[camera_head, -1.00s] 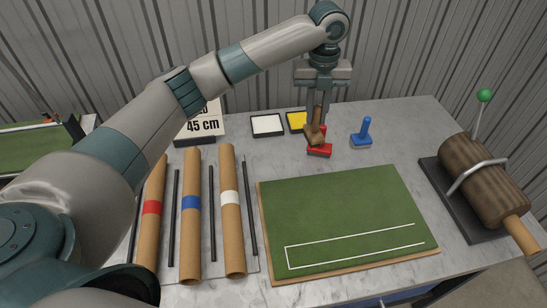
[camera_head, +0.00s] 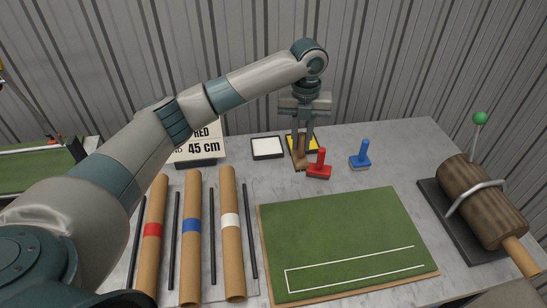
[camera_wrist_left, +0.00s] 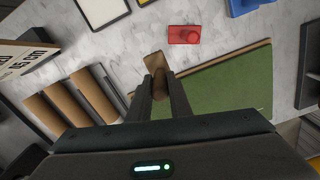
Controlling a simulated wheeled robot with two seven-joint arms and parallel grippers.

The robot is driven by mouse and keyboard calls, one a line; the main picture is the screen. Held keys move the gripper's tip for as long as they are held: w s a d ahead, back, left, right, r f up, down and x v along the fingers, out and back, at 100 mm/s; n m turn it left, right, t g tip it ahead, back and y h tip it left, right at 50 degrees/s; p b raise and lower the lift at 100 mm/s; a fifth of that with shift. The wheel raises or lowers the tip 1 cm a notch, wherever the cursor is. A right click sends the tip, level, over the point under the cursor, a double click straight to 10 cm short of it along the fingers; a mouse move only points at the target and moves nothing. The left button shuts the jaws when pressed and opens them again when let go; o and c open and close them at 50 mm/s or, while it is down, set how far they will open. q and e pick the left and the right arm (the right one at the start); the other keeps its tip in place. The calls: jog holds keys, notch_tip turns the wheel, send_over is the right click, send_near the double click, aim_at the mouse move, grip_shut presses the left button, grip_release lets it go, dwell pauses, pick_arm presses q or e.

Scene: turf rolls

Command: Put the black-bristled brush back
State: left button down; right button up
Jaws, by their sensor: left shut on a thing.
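My left gripper (camera_head: 301,142) points down at the back of the table and is shut on a brown wooden brush (camera_head: 300,161). The brush shows between the fingertips in the left wrist view (camera_wrist_left: 155,65); its bristle colour cannot be made out. In the head view the held brush is in front of a yellow pad in a black tray (camera_head: 313,146) and just left of a red stamp (camera_head: 319,165). Whether the brush touches the table is unclear. My right gripper is not in view.
A white pad tray (camera_head: 254,156) lies left of the gripper and a blue stamp (camera_head: 360,156) right. A green turf board (camera_head: 340,235) lies in front.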

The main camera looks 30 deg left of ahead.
pick_arm(q)
jog(key=s+a+f+p, duration=0.1)
jog(key=a+f+p, duration=0.1)
jog(key=a+f, duration=0.2)
jog(key=a, duration=0.3)
jog(key=shift+s+a+f+p, duration=0.3)
jog(key=shift+s+a, duration=0.05)
jog(key=shift+f, duration=0.1)
notch_tip(320, 180, down, 4)
jog(key=shift+r+p, duration=0.1)
jog(key=shift+p, duration=0.9)
jog(key=c, duration=1.6)
grip_release()
